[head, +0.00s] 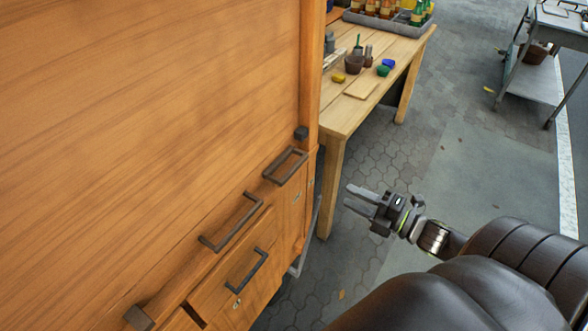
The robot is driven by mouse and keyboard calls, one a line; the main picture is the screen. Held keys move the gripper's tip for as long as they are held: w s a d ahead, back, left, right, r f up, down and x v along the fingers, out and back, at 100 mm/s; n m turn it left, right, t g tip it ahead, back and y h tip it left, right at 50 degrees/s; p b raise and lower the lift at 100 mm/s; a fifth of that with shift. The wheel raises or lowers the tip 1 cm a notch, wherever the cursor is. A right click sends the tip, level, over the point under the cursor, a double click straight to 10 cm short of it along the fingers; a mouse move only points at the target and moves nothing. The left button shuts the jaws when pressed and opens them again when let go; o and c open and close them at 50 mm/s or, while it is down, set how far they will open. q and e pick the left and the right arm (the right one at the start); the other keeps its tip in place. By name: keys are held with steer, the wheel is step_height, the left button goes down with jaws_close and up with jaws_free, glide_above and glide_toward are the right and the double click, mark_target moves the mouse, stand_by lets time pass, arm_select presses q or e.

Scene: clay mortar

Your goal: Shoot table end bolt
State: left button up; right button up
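A large wooden cabinet (150,120) with a tall upright panel fills the left of the head view. I cannot tell which fitting is the bolt. My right gripper (349,196) is to the right of the cabinet, apart from it, above the paving. Its two fingers point left with a gap between them, and nothing is in them. My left gripper is not in view.
Dark bar handles (231,222) and a drawer (238,258) are on the cabinet front. A wooden table (347,115) with pots, small coloured items and a bottle tray (388,24) stands behind. A grey cart (557,32) is at the far right. Paving between is open.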

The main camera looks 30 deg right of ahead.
steer(key=w, duration=0.1)
glide_toward(297, 170)
steer(key=p+x, duration=0.2)
steer(key=x, duration=0.3)
steer(key=p+x, duration=0.1)
steer(key=x, duration=0.3)
steer(key=shift+w+a+r+p, duration=0.25)
steer(key=shift+w+a+p, duration=0.05)
steer(key=shift+p, duration=0.05)
steer(key=shift+w+a, duration=0.2)
steer(key=shift+w, duration=0.2)
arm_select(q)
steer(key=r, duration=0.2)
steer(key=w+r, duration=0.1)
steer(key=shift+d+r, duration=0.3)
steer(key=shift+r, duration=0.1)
arm_select(e)
jaws_close()
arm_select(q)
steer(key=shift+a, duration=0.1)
arm_select(e)
steer(key=shift+d+f, duration=0.1)
